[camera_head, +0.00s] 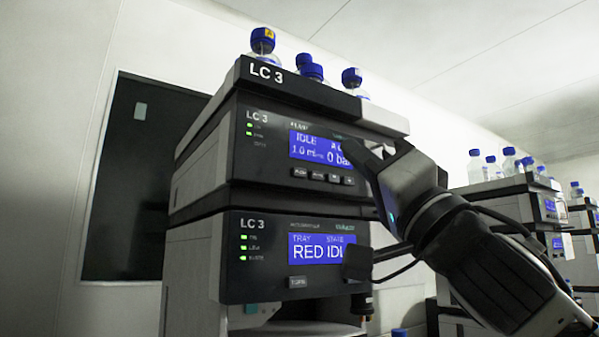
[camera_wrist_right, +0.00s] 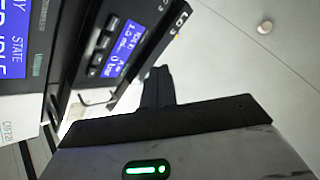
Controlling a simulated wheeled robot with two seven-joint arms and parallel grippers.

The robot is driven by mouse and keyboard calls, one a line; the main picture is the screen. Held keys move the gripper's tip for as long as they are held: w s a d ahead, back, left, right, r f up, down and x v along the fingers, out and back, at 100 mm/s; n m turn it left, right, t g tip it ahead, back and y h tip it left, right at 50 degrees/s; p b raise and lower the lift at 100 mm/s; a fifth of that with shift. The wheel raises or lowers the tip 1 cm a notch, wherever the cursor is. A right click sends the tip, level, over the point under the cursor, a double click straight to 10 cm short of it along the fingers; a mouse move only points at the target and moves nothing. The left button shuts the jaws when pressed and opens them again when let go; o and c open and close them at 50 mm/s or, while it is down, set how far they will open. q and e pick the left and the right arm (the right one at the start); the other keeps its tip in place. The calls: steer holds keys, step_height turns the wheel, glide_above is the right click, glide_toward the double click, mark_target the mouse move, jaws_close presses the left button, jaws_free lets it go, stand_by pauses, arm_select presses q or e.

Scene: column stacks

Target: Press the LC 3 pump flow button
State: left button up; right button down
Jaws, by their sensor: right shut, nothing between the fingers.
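The LC 3 pump module (camera_head: 255,160) is the upper unit of the nearest stack. Its blue display (camera_head: 315,147) reads IDLE, 1.0 ml and 0 bar, partly covered at its right edge by my right gripper. A row of small dark buttons (camera_head: 317,175) lies under the display; their labels are too small to read surely. The row also shows in the right wrist view (camera_wrist_right: 102,42). My right gripper (camera_head: 362,154) is shut and empty, in front of the panel's right part, right of the buttons. Its fingers also show in the wrist view (camera_wrist_right: 158,86). Contact is not visible. My left gripper is out of view.
Below the pump sits an LC 3 autosampler (camera_head: 262,270) with a display reading RED and IDL. Blue-capped bottles (camera_head: 311,70) stand on the stack's top tray (camera_head: 320,97). More stacks (camera_head: 512,208) stand at the right. A dark door panel (camera_head: 135,180) is at the left.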

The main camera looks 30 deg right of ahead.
mark_target(299, 173)
steer(key=w, duration=0.8)
steer(key=shift+w+a+p, duration=0.25)
steer(key=shift+a+p, duration=0.1)
stand_by(1.5)
steer(key=shift+w, duration=0.15)
steer(key=shift+w, duration=0.3)
steer(key=shift+w, duration=0.4)
stand_by(0.8)
steer(key=shift+s, duration=0.15)
steer(key=shift+s+b, duration=0.45)
steer(key=shift+s, duration=0.25)
